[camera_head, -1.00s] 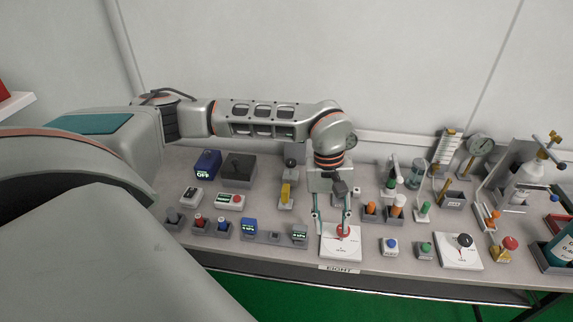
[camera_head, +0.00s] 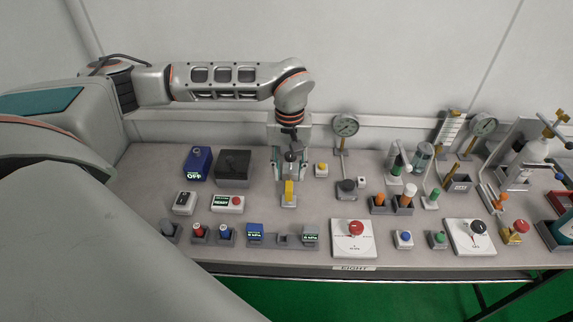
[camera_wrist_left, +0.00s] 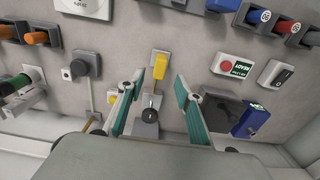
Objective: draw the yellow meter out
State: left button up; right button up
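A narrow yellow block (camera_head: 289,191), which I take for the yellow meter, stands in a small grey holder in the middle of the table. It also shows in the left wrist view (camera_wrist_left: 160,66), upright ahead of the fingers. My left gripper (camera_head: 289,178) points down above and just behind it. In the wrist view the left gripper (camera_wrist_left: 160,82) is open, with green-padded fingers wide apart, one to each side of the block's line. No contact shows. A dark knob on a grey block (camera_wrist_left: 148,110) lies between the fingers. My right gripper is not in view.
A small yellow-topped box (camera_head: 321,170) and a dark round knob (camera_head: 346,187) stand to the right. A dark grey box (camera_head: 234,166) and a blue box (camera_head: 198,163) stand to the left. A white panel with a red knob (camera_head: 355,228) and small blue testers (camera_head: 255,231) are in front.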

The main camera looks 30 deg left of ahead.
aim_at(289, 186)
pick_arm(q)
notch_tip(289, 186, down, 6)
jog(key=shift+f, duration=0.25)
jog(key=shift+c, duration=0.4)
grip_shut()
